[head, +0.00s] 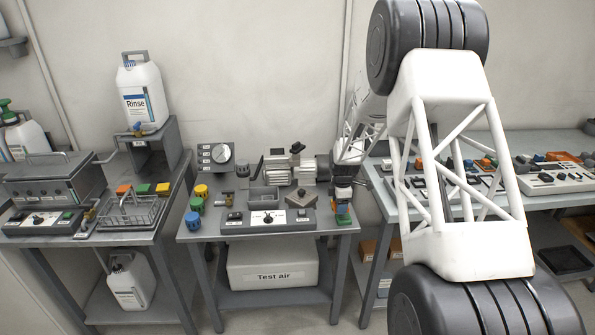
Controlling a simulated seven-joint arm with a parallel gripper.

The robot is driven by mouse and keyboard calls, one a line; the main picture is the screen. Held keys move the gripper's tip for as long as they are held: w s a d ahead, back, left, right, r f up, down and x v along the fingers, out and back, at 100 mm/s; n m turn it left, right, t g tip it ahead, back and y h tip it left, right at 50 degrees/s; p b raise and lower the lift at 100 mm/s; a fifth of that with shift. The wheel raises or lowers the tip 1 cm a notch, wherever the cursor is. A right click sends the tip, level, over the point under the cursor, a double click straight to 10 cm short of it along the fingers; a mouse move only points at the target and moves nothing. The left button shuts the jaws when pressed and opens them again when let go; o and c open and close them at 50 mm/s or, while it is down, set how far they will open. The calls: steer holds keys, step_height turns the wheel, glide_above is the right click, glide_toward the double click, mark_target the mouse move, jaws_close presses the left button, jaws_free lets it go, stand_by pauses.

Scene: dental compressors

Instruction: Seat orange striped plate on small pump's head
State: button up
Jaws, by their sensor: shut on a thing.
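My gripper (343,190) points down over the right end of the middle table, just above or at a small stack of coloured plates (344,214) with orange, green and blue parts. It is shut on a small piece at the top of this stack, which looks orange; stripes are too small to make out. Whether the piece is clear of the stack cannot be told. A grey metal pump (300,167) with a black knob on top stands at the middle table's back, left of my gripper. It seems to be the small pump; its head is not clear at this size.
A control panel (267,220), a grey tray (264,198) and a dark block (300,199) sit before the pump. Yellow, green and blue caps (195,204) stand at left. A gauge box (216,157) is behind. The side tables hold other gear.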

steer(key=shift+w, duration=0.1)
steer(key=w+a+r+n, duration=0.2)
steer(key=w+a+r, duration=0.2)
steer(key=w+r, duration=0.7)
steer(key=w+a+r+n, duration=0.1)
steer(key=w+a+r, duration=0.3)
steer(key=w+r, duration=0.65)
steer(key=n, duration=0.1)
glide_toward(276, 152)
steer(key=shift+w+d, duration=0.2)
steer(key=shift+d, duration=0.25)
steer(key=shift+a+f+n, duration=0.15)
steer(key=shift+a+n, duration=0.15)
steer(key=shift+a, duration=0.1)
steer(key=shift+f, duration=0.15)
steer(key=shift+f, duration=2.75)
